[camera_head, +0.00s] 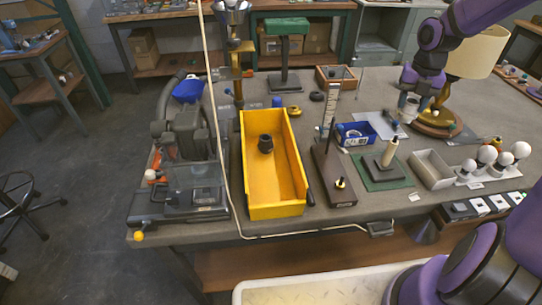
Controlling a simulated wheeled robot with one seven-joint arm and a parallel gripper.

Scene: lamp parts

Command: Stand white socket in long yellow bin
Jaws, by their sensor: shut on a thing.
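The long yellow bin (279,210) lies lengthwise on the workbench, left of centre, with its open top up. A black socket (266,144) stands inside it toward the far end. My gripper (409,100) is at the right of the bench, in front of the lamp with the cream shade. It is shut on a small pale part that looks like the white socket (409,112); the fingers and the small size hide its details. The gripper is well to the right of the bin and apart from it.
Between gripper and bin stand a blue tray (355,133), a brown stand with an upright post (334,175) and a green mat (382,170) with a fixture. A lamp (474,52) stands close to my gripper. Several white bulbs (488,155) stand at right.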

